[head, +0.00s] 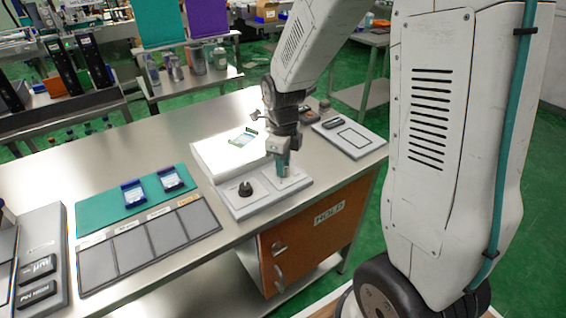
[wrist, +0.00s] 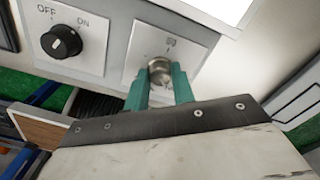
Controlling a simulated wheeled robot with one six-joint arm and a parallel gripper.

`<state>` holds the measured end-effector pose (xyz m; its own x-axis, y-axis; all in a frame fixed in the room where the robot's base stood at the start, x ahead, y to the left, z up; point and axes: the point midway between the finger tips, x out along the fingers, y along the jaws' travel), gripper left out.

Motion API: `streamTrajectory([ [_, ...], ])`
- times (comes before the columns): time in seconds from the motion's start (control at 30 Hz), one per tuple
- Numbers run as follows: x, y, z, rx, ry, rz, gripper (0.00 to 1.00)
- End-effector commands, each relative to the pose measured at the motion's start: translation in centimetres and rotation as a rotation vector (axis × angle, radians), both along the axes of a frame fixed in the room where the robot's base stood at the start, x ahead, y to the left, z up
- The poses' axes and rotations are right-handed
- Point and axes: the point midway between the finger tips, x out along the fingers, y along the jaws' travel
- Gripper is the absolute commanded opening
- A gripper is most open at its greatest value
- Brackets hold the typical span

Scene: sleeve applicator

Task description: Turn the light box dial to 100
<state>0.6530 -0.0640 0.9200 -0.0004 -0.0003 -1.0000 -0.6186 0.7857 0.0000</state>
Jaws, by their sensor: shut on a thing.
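The light box (head: 222,153) stands on the bench with a bright white top and a sloped grey control panel at its front. The round metal dial (wrist: 158,66) sits on the right plate of that panel, with a small icon above it. My gripper (wrist: 160,82) has teal fingers, shut around the dial from either side. In the head view my gripper (head: 283,170) points down at the right plate and hides the dial. No number scale is readable, so I cannot tell the dial's setting.
A black OFF/ON knob (wrist: 61,42) is on the left plate, close beside my gripper; it also shows in the head view (head: 245,189). A teal mat (head: 105,207) holds two blue holders. A grey tray (head: 350,137) lies right.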

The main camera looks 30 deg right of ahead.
Motion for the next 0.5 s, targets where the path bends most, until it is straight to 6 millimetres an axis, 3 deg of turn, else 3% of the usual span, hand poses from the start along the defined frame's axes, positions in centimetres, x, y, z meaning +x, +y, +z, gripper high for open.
streamTrajectory([
  [0.5,0.20,-0.09,0.16,-0.001,-0.006,-0.041,0.02],
])
